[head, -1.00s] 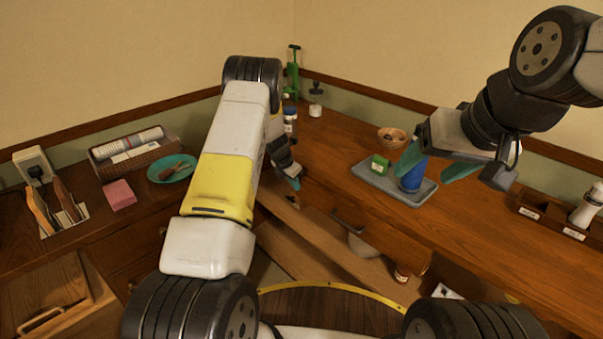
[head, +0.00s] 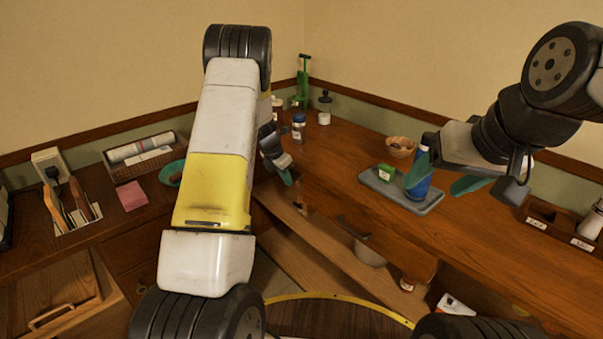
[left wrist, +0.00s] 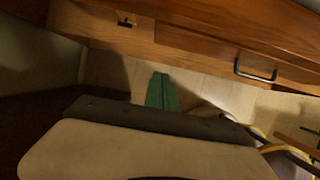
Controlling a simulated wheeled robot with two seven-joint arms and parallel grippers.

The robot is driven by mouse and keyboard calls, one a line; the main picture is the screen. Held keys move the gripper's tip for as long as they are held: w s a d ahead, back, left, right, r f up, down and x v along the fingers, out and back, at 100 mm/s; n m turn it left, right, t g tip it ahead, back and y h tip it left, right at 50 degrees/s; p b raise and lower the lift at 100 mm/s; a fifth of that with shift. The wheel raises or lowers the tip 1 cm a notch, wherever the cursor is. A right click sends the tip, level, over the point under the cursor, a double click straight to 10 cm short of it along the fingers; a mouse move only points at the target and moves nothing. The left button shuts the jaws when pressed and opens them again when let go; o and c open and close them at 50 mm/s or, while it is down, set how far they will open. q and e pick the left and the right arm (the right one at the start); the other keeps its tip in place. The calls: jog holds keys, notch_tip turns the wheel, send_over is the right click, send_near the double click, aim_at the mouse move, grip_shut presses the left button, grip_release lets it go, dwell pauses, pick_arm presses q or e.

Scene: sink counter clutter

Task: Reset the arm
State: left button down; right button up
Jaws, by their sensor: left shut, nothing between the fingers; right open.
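My left gripper (head: 287,176) hangs at the end of my left arm, in front of the counter corner and above the open drawer or shelf area. Its teal fingers are together and empty, and they also show closed in the left wrist view (left wrist: 161,92). My right gripper (head: 444,180) is open at the right, its teal fingers spread. Its left finger overlaps a blue bottle (head: 421,185) in the picture; the bottle stands on a grey tray (head: 432,203). I cannot tell whether they touch.
A pink sponge (head: 132,195), a teal plate (head: 171,172) and a basket (head: 149,165) are on the left counter. A drawer handle (left wrist: 256,72) is near my left gripper.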

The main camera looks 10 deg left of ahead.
pick_arm(q)
jog(key=s+d+r+m+t+h, duration=0.1)
jog(key=s+d+r+m, duration=0.1)
jog(key=s+r+m, duration=0.85)
jog(key=s+d+r+m, duration=0.35)
jog(key=s+r, duration=0.35)
jog(key=r, duration=0.8)
jog(key=s+r+m+t, duration=0.1)
jog(key=s+r+m, duration=0.1)
jog(key=s+m, duration=0.5)
jog(key=s+r+m+y, duration=0.1)
jog(key=s+r+m, duration=0.1)
jog(key=s+m, duration=0.6)
jog(key=s, duration=0.6)
jog(key=shift+r+t+y, duration=0.15)
jog(key=shift+t+y, duration=0.15)
jog(key=shift+t, duration=0.1)
jog(key=shift+s, duration=0.1)
